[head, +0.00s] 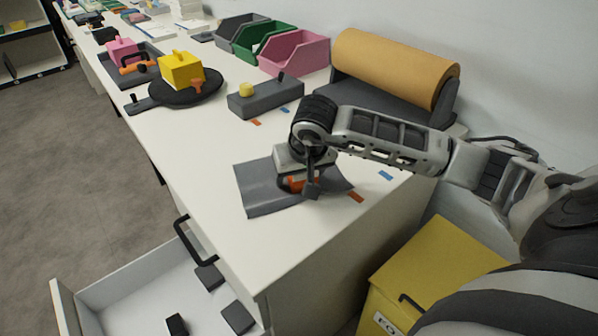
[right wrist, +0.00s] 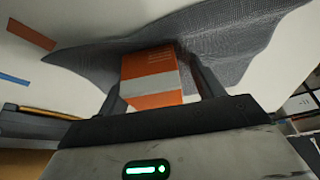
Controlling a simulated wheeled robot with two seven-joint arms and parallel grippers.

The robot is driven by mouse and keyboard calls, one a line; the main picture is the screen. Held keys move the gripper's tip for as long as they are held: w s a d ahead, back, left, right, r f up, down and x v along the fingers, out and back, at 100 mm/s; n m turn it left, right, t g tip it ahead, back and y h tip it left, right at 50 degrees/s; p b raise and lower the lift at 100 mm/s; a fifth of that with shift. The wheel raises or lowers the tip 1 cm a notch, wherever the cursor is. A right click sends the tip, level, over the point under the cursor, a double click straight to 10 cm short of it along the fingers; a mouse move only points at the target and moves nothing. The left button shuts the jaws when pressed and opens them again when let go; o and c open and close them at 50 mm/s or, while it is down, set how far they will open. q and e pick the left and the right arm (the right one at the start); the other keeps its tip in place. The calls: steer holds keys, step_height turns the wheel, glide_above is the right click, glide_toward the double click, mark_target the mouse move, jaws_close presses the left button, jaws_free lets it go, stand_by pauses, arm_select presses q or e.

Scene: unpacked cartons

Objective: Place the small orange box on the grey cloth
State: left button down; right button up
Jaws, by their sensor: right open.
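The small orange box (head: 297,184), orange with a pale band, is on the grey cloth (head: 262,192), partly hidden by my right gripper (head: 304,187) in the head view. In the right wrist view the box (right wrist: 150,72) is between the two dark fingers of the right gripper (right wrist: 156,78), with the cloth (right wrist: 232,42) behind and around it. The right gripper is open around the box; whether a finger touches it I cannot tell. The cloth lies slightly rumpled near the table's front edge. My left gripper is not in view.
A grey block with a yellow knob (head: 265,97) and a brown paper roll (head: 393,66) stand behind the cloth. A round dark pan holds a yellow box (head: 181,70). An open drawer (head: 150,285) juts out below; a yellow bin (head: 430,265) stands at right.

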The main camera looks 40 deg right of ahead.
steer(key=shift+s+r+p, duration=0.1)
steer(key=shift+s+p, duration=0.1)
steer(key=shift+p, duration=0.25)
steer(key=v, duration=1.2)
steer(key=shift+w+r, duration=0.25)
steer(key=shift+r, duration=0.05)
